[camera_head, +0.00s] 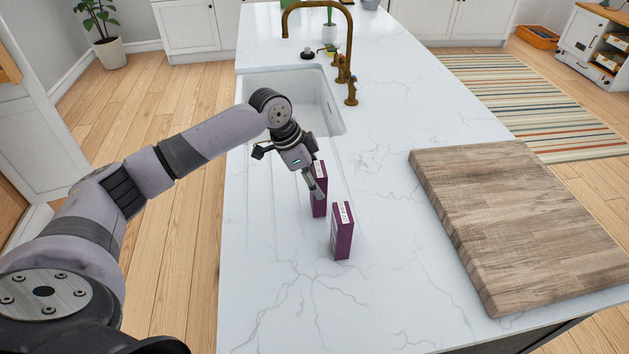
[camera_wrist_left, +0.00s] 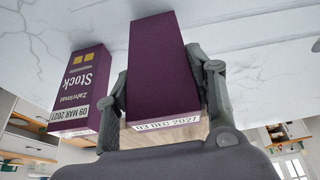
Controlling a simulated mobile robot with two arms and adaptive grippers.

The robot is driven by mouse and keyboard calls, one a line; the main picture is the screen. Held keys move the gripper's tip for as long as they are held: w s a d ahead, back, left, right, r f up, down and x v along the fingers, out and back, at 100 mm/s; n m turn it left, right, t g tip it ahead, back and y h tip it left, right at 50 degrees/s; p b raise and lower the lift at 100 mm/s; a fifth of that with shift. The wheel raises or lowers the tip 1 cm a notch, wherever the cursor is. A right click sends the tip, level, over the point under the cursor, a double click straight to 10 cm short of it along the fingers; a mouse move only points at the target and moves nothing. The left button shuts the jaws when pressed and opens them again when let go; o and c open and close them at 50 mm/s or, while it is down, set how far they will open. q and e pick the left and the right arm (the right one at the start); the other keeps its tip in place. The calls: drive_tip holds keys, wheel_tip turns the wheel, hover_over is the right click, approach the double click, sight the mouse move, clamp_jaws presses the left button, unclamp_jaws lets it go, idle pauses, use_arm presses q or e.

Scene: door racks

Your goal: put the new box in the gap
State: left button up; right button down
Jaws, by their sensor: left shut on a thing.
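A second purple box (camera_head: 342,232) stands upright on the counter, nearer the viewer and slightly right. In the left wrist view this second box (camera_wrist_left: 80,85) reads "Stock" and "09 MAR 2027", with a narrow space between the boxes. No gap among racked boxes shows. My right gripper is not in view.
A thick wooden board (camera_head: 520,220) lies on the right of the white marble counter (camera_head: 380,310). A white sink (camera_head: 295,95) with a brass tap (camera_head: 343,60) is behind my left gripper. The counter between the boxes and the board is clear.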

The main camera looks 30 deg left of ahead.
use_arm(q)
drive_tip(key=shift+f, duration=0.65)
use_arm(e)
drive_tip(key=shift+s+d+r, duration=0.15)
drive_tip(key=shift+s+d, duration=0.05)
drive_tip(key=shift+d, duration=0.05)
use_arm(q)
drive_tip(key=shift+f, duration=0.15)
drive_tip(key=o, duration=1.3)
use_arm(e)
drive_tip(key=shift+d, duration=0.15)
use_arm(q)
drive_tip(key=shift+b+v, duration=1.15)
drive_tip(key=shift+v, duration=5.05)
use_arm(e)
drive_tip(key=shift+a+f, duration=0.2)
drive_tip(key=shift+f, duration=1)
